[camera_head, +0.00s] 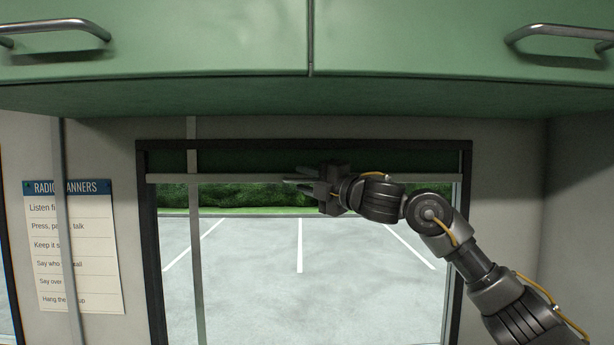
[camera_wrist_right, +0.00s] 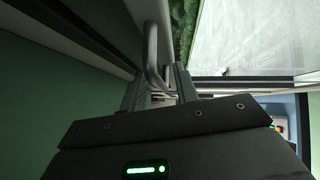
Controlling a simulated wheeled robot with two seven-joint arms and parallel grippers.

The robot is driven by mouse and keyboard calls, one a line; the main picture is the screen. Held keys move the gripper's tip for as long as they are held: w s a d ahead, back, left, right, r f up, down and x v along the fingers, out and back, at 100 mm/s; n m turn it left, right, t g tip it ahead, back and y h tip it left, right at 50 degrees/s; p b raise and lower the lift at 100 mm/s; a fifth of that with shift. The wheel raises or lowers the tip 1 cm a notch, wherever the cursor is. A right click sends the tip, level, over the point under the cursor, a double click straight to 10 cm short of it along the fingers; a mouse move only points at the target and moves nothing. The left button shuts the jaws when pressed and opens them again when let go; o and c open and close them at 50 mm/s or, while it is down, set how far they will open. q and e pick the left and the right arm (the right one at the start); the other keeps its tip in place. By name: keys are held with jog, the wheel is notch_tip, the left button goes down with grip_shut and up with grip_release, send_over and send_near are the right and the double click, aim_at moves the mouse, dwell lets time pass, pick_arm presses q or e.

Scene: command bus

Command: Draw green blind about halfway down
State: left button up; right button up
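The green blind (camera_head: 240,160) shows as a short dark green strip at the top of the window, with a pale grey bottom bar (camera_head: 220,179) along its lower edge. My right gripper (camera_head: 298,184) is at this bar near its middle, pointing left in the head view. In the right wrist view, a grey loop-shaped pull handle (camera_wrist_right: 153,62) on the bar reaches between the two fingers of my right gripper (camera_wrist_right: 160,85). The fingers stand apart, with a gap visible around the handle. Contact with the handle cannot be told. My left gripper is not in view.
Green overhead cabinets (camera_head: 180,40) with metal handles hang above the window. A dark window frame (camera_head: 152,260) surrounds the glass, with a car park outside. A vertical grey pole (camera_head: 196,260) stands in front of the window's left part. A radio manners poster (camera_head: 95,250) is at left.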

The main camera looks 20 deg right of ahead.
grip_shut()
dwell(0.3)
notch_tip(320, 180, down, 27)
jog(key=b, duration=1.8)
grip_release()
jog(key=shift+r, duration=0.1)
